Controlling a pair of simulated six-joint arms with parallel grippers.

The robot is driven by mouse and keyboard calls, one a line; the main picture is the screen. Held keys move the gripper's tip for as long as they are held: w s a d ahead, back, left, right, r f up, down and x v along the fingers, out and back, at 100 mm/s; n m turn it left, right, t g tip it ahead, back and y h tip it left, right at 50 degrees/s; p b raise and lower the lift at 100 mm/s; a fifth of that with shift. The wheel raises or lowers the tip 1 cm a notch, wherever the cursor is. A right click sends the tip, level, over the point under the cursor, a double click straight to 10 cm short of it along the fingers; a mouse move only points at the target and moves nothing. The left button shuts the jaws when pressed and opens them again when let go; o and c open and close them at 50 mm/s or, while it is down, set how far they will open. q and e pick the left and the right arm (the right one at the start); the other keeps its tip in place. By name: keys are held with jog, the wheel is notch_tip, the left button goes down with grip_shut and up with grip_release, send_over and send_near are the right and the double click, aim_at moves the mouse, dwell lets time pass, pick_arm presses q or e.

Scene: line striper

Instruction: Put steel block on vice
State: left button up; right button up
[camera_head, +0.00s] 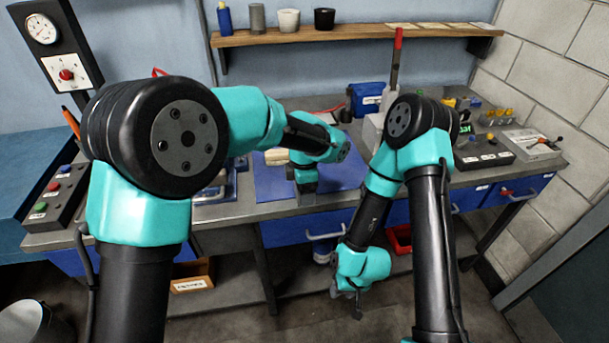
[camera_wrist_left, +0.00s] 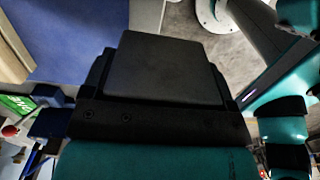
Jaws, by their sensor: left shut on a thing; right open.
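My left gripper (camera_head: 306,184) is over the blue mat on the bench, partly hidden by its own wrist in the head view. In the left wrist view it is shut on a dark, flat-faced block (camera_wrist_left: 165,70), which I take to be the steel block. In the head view the block is not clearly visible. My right gripper (camera_head: 347,297) is open and empty, hanging low in front of the bench above the floor. I cannot clearly pick out the vice; my left arm covers part of the bench.
The blue mat (camera_head: 270,186) lies on the workbench (camera_head: 330,102). A red-handled lever (camera_head: 397,50) stands behind my right arm. A shelf (camera_head: 350,33) holds cups.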

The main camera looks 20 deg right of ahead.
pick_arm(q)
jog(key=s, duration=0.1)
jog(key=s+a, duration=0.1)
jog(key=s, duration=0.2)
jog(key=shift+s+a+r, duration=0.15)
jog(key=shift+s+r, duration=0.1)
jog(key=shift+s, duration=0.05)
dwell(0.5)
jog(key=w+a+r+m, duration=0.3)
jog(key=a+r+m, duration=0.1)
jog(key=a, duration=0.3)
jog(key=w+a+r+m, duration=0.4)
jog(key=a+m, duration=0.3)
jog(key=w+a+r+m, duration=0.3)
jog(key=a+r+m, duration=0.1)
jog(key=a, duration=0.3)
jog(key=shift+w+r+m, duration=0.1)
jog(key=shift+w+m, duration=0.2)
jog(key=shift+m, duration=0.6)
jog(key=w+a+m, duration=0.1)
jog(key=w+a, duration=0.1)
jog(key=w, duration=0.5)
jog(key=shift+w+a, duration=0.25)
jog(key=shift+w, duration=0.15)
